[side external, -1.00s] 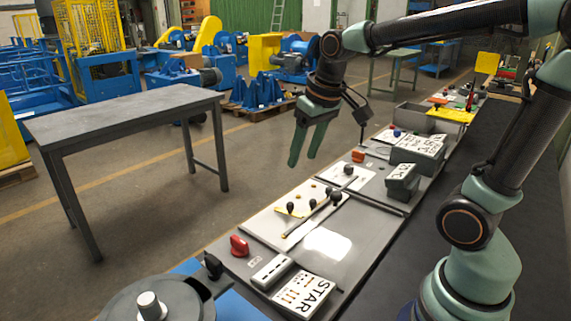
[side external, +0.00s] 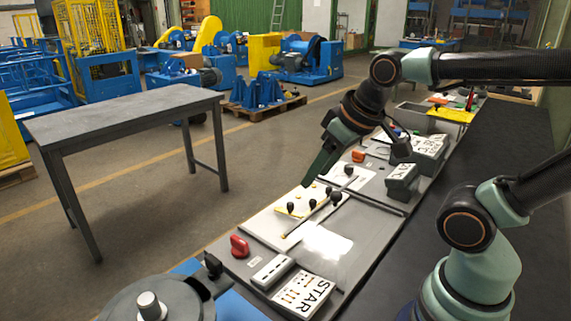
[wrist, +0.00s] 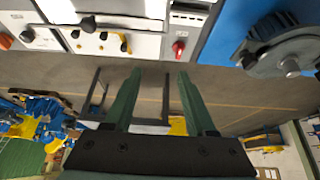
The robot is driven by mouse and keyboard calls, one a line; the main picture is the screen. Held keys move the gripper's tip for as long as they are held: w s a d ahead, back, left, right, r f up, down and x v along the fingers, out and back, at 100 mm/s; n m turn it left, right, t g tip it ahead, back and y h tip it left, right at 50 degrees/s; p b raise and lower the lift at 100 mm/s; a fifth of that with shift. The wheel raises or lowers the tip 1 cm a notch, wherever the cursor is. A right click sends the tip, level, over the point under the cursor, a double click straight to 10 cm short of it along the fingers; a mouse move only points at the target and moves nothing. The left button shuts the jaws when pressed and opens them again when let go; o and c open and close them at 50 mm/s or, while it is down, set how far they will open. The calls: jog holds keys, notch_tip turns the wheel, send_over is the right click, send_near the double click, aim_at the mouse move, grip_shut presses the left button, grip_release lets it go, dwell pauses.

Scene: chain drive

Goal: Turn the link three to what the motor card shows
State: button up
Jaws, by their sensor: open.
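A white plate (side external: 270,232) on the grey bench carries several black knobs, small yellow dots and yellow bars; a black knob (side external: 290,206) stands at its left. The same plate shows at the top left of the wrist view (wrist: 112,48), with a yellow bar (wrist: 124,42) at its right side. I cannot tell which bar is link three.
A red knob (side external: 239,246) and a white switch block (side external: 272,271) sit at the near end of the bench. A grey round machine (side external: 150,305) stands in front. A larger card box (side external: 430,147) is farther back. An empty table (side external: 125,112) stands apart on the left.

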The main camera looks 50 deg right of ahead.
jog(key=g, duration=0.6)
send_over(290, 203)
notch_tip(290, 203, down, 8)
jog(key=shift+m, duration=0.4)
notch_tip(290, 203, down, 12)
jog(key=shift+r, duration=0.25)
grip_shut()
dwell(0.9)
